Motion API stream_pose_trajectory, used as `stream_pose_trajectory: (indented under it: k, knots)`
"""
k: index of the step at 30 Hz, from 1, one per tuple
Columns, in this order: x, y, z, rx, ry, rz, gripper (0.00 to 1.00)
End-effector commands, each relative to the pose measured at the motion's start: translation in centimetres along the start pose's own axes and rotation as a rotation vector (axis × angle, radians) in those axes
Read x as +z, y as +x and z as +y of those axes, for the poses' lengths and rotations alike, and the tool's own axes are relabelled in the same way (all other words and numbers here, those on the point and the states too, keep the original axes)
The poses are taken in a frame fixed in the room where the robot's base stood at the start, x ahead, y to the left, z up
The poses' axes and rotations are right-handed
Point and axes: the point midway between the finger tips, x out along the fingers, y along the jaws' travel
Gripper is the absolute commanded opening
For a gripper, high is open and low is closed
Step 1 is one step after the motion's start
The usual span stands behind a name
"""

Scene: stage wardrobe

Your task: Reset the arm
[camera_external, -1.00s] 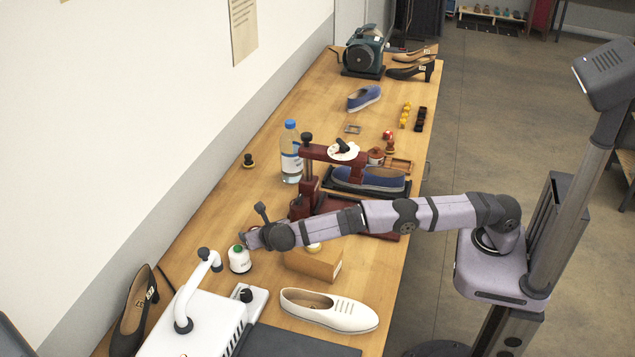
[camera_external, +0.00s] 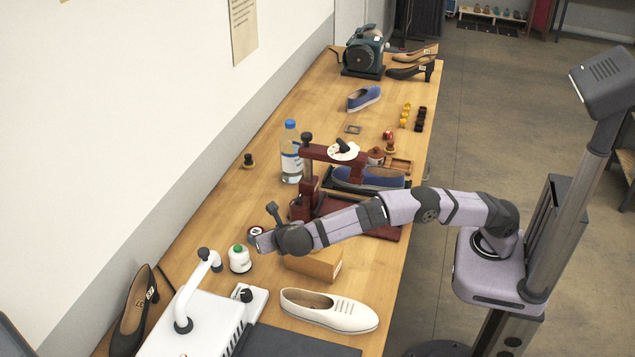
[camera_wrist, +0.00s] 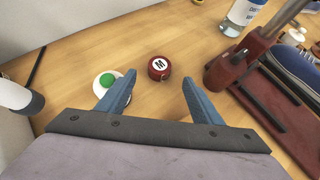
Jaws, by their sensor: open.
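My gripper (camera_wrist: 158,98) is open and empty in the wrist view, its two blue fingers spread apart above the table. A round dark red object marked "M" (camera_wrist: 159,68) stands beyond the gap between the fingers. It also shows in part just behind my gripper in the external view (camera_external: 256,232).
A dark red press (camera_external: 306,185) and a clear bottle with a blue cap (camera_external: 290,155) stand beyond the arm. A cardboard box (camera_external: 315,265) and a white shoe (camera_external: 330,311) are on the near side. A white machine (camera_external: 190,325) stands at the front left.

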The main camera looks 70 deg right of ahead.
Motion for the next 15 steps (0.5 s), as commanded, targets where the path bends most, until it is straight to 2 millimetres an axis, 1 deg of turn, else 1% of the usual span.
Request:
stream_pose_trajectory:
  k: [11, 15]
  knots:
    - [0.04, 0.03, -0.04, -0.001, 0.002, 0.001, 0.60]
    - [0.40, 0.23, -0.82, -0.009, 0.040, 0.023, 0.60]
